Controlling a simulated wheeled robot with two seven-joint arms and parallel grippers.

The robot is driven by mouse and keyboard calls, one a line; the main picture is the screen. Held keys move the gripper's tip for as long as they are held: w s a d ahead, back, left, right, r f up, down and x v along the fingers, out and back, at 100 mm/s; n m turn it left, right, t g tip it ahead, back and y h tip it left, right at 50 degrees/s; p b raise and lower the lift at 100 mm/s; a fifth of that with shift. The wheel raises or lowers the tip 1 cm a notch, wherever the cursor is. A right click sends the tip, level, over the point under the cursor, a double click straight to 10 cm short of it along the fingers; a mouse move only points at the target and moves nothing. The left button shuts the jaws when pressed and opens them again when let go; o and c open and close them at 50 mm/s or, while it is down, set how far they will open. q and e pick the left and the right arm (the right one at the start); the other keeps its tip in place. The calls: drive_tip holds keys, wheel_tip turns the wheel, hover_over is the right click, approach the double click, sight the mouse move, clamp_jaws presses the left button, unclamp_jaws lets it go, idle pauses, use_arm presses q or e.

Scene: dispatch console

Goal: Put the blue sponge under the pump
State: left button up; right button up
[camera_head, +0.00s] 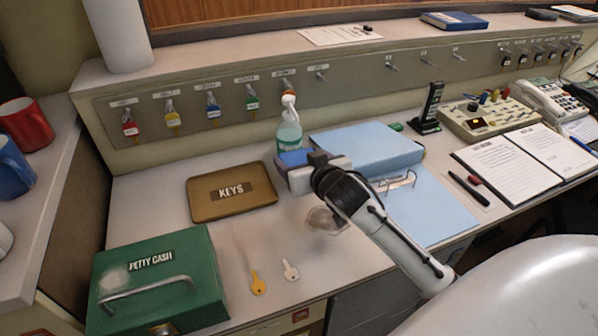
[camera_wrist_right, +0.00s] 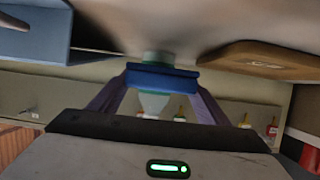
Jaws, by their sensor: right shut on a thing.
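The blue sponge (camera_head: 292,158) is between the fingers of my right gripper (camera_head: 305,168), just in front of the pump bottle. In the right wrist view the sponge (camera_wrist_right: 162,78) spans the gap between both fingertips (camera_wrist_right: 160,88). The pump bottle (camera_head: 289,135) is green and clear with a white pump head (camera_head: 289,99). It stands upright near the back panel, its lower part hidden by the sponge. In the wrist view, which is upside down, the bottle (camera_wrist_right: 155,103) shows behind the sponge. I cannot tell whether sponge and bottle touch. My left gripper is out of view.
A brown KEYS tray (camera_head: 205,211) lies left of the gripper. A light blue binder (camera_head: 370,145) lies close on the right, with glasses (camera_head: 397,181) near it. A green petty cash box (camera_head: 160,275) and two loose keys are at the front. Keys hang on the back panel.

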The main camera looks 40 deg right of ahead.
drive_tip(key=shift+f+b, duration=0.35)
drive_tip(key=shift+f, duration=1.55)
drive_tip(key=o, duration=1)
drive_tip(key=shift+r, duration=0.15)
drive_tip(key=p+v, duration=0.1)
drive_tip(key=v, duration=1.1)
